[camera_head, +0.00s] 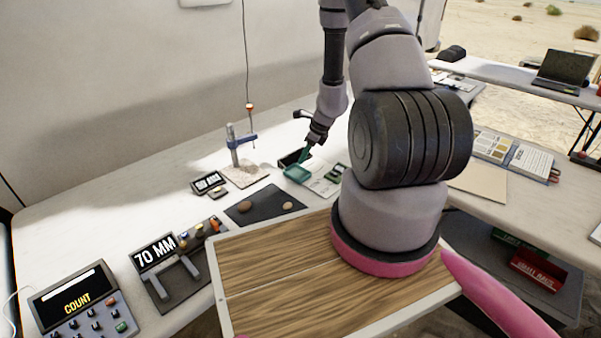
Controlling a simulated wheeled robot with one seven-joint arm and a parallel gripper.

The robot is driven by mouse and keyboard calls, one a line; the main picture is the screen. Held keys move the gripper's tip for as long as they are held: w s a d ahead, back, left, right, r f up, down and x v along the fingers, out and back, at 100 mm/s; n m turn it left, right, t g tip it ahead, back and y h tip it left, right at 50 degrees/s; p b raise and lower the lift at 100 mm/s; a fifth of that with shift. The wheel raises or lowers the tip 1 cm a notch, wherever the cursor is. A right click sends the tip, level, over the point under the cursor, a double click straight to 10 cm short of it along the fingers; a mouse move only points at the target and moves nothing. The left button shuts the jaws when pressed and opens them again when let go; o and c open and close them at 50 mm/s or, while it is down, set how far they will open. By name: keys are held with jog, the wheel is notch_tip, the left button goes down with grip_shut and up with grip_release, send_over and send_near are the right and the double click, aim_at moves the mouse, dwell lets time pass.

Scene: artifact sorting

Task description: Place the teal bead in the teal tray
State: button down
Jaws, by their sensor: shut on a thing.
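The teal tray (297,174) is a small shallow dish on the white table, near the middle of the view. My gripper (304,152) reaches down from above, with its tip just over the far edge of the tray. A narrow teal shape shows at its tip, and the jaws are shut on it. I take this as the teal bead, but its outline is too small to tell from the fingers and tray. I cannot tell whether it touches the tray.
A blue clamp stand (236,150) stands to the left. A dark mat (265,206) with two small stones lies in front. A caliper (172,275) and count box (85,310) are at lower left.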

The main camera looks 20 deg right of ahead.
aim_at(300, 177)
jog(key=shift+f, duration=3.1)
jog(key=shift+f, duration=0.1)
jog(key=c, duration=1.1)
grip_release()
jog(key=shift+o, duration=0.2)
